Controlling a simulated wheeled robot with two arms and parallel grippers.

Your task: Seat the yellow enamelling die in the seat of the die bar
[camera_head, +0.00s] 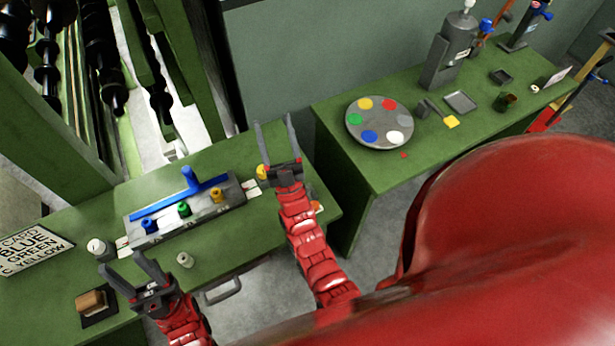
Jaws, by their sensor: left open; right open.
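The grey die bar (176,226) lies on the left green bench. A blue piece (150,226), a green piece (184,209) and a yellow piece (217,196) stand in a row along it. Another small yellow piece (263,172) shows right beside the palm of my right gripper, partly hidden; I cannot tell which yellow piece is the enamelling die. My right gripper (274,122) is open, its fingers pointing to the back of the bench, past the bar's right end. My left gripper (123,262) is open and empty near the bench's front edge, left of the bar.
A white-capped jar (97,246), a small pale cylinder (185,260) and a brown block on a dark pad (91,302) stand nearby. A lettered sign (34,250) lies left. The right bench holds a round colour palette (380,121).

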